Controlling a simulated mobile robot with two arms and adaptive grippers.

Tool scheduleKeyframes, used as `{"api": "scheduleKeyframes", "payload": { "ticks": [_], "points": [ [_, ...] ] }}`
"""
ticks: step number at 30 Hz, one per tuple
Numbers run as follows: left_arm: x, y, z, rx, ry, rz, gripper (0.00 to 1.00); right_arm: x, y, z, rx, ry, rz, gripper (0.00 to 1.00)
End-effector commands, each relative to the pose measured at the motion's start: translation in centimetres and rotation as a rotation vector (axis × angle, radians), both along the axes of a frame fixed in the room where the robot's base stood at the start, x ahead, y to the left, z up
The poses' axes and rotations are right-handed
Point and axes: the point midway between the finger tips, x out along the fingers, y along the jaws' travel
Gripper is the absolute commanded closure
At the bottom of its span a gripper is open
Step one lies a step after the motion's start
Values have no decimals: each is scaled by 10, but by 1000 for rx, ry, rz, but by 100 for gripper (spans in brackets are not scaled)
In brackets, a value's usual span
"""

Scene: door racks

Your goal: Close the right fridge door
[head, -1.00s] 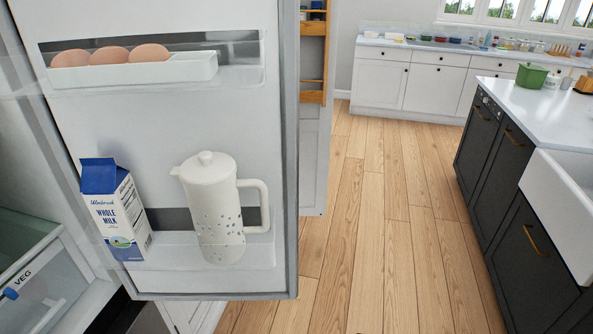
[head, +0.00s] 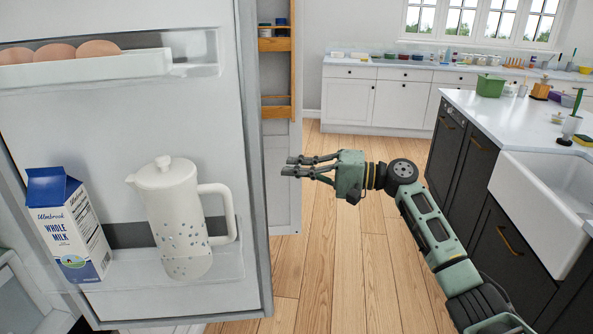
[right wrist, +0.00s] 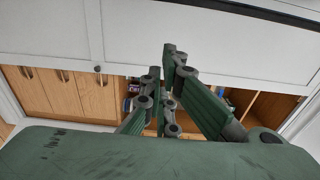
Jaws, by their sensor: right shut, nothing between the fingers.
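The right fridge door (head: 110,130) stands open at the left of the head view, its inner side facing me. Its shelves hold eggs (head: 60,52), a milk carton (head: 68,225) and a white pitcher (head: 178,220). My right gripper (head: 290,166) is shut and empty, just right of the door's free edge (head: 255,150), with its fingers pointing left towards it. In the head view a small gap shows between fingertips and edge; the depth between them is hard to tell. The right wrist view shows the fingers (right wrist: 165,85) together with nothing between them. My left gripper is not in view.
Behind the door, an open cabinet door with wooden racks (head: 277,60) stands at the back. A dark island with a white sink (head: 530,200) is on the right. White counters (head: 375,100) line the far wall. Wood floor (head: 320,260) is free between door and island.

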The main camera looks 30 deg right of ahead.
Motion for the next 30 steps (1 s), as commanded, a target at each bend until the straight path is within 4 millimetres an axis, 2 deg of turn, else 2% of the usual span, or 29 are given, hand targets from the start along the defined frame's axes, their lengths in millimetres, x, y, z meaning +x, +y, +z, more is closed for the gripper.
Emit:
{"api": "scheduleKeyframes", "payload": {
  "ticks": [1,9,18,30],
  "points": [
    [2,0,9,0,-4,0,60,7,10,5,2,0,3,100],
    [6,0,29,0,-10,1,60,43,57,5,2,0,0,100],
    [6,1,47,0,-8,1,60,10,65,1,-2,1,-2,100],
    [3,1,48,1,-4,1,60,4,67,-1,0,0,-2,100]
  ]
}}
